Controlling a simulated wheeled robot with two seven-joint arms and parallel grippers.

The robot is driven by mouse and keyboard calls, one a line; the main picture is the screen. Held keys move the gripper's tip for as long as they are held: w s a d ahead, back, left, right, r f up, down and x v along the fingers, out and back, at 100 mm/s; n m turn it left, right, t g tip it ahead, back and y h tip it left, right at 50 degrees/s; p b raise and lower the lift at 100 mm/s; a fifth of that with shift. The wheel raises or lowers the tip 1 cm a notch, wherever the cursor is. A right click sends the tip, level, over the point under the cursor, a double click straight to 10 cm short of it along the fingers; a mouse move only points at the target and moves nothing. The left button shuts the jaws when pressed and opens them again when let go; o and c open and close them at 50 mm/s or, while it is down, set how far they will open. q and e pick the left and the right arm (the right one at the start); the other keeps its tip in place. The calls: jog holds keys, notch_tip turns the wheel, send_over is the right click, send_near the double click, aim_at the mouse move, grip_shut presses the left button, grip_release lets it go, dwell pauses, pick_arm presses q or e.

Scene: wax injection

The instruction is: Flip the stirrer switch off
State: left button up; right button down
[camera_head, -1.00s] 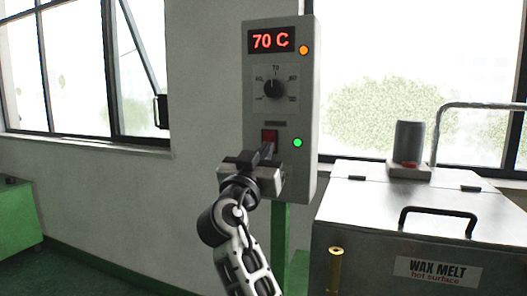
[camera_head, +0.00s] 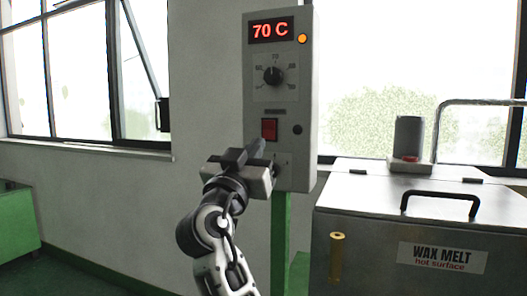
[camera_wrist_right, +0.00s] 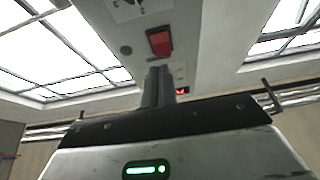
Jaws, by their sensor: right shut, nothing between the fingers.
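The stirrer switch is a red rocker (camera_head: 269,129) on the grey control box (camera_head: 307,100), below the dial (camera_head: 273,76). It also shows in the right wrist view as a red rocker (camera_wrist_right: 160,42) just beyond the fingertips. The lamp (camera_head: 297,130) to the right of the switch is dark. My right gripper (camera_head: 258,146) is shut and empty, its fingertips just below the switch in the picture. In the right wrist view the closed fingers (camera_wrist_right: 157,84) point up toward the box. I cannot tell whether they touch it. My left gripper is not in view.
The display (camera_head: 271,30) reads 70 C, with an orange lamp (camera_head: 302,39) beside it. The wax melt tank (camera_head: 330,215) with a black handle (camera_head: 439,199) stands right of the box. A green post (camera_head: 281,225) stands below the box. Open floor lies at left.

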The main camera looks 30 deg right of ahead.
jog(key=s+a+f+b, duration=0.2)
jog(key=s+a+f, duration=0.1)
jog(key=a+f, duration=0.1)
jog(key=shift+s+a+f, duration=0.25)
jog(key=shift+a+f, duration=0.05)
jog(key=shift+f, duration=0.45)
